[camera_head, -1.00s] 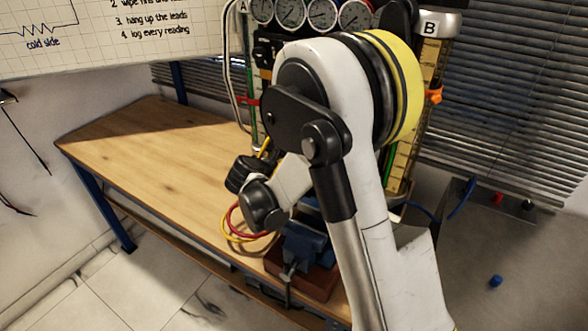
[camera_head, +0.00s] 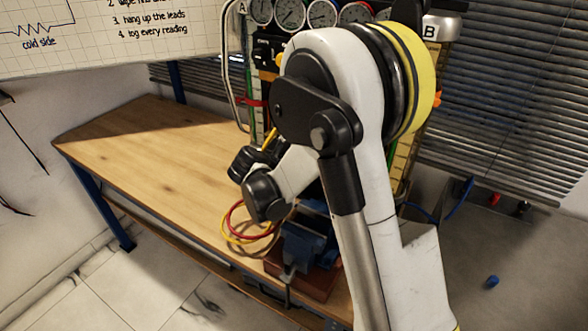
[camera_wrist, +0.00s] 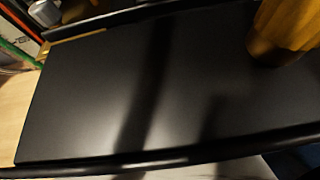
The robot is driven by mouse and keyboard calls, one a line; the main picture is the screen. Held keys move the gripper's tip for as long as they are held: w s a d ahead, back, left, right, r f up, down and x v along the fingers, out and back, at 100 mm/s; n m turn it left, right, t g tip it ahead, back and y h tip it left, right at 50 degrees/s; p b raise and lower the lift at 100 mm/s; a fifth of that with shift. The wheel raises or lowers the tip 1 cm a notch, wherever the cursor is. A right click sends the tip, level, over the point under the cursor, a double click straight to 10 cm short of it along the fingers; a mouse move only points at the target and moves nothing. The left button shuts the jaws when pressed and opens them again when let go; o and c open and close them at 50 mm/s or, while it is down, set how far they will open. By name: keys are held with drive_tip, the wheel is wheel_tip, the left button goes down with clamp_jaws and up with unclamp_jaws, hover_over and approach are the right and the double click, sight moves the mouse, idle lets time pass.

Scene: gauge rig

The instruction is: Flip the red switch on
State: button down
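I cannot make out the red switch for sure in either view. A small red piece (camera_head: 253,102) sits beside the left tube of the gauge rig (camera_head: 322,15) in the head view; I cannot tell whether it is the switch. My gripper (camera_head: 268,142) is small there, just below the rig's black box, and partly hidden by my own arm. Its fingers are not clear. In the wrist view a large dark flat panel (camera_wrist: 130,90) fills most of the picture, with a yellow part (camera_wrist: 287,28) at the upper right. No switch shows on the panel.
A wooden bench (camera_head: 150,150) has clear room on its left. A blue vise (camera_head: 305,245) and looped red and yellow leads (camera_head: 240,222) are at its right end. A whiteboard (camera_head: 130,40) hangs upper left.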

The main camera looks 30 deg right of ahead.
drive_tip(key=shift+w+d+r, duration=0.1)
drive_tip(key=shift+w+r, duration=0.25)
drive_tip(key=shift+r, duration=0.25)
drive_tip(key=shift+w+d+r, duration=0.1)
drive_tip(key=shift+w+r, duration=0.2)
drive_tip(key=shift+r, duration=0.25)
drive_tip(key=s+a+r, duration=0.2)
drive_tip(key=s+a, duration=0.2)
drive_tip(key=a, duration=0.2)
drive_tip(key=shift+s+r, duration=0.35)
drive_tip(key=shift+s, duration=0.05)
drive_tip(key=shift+d+f, duration=0.1)
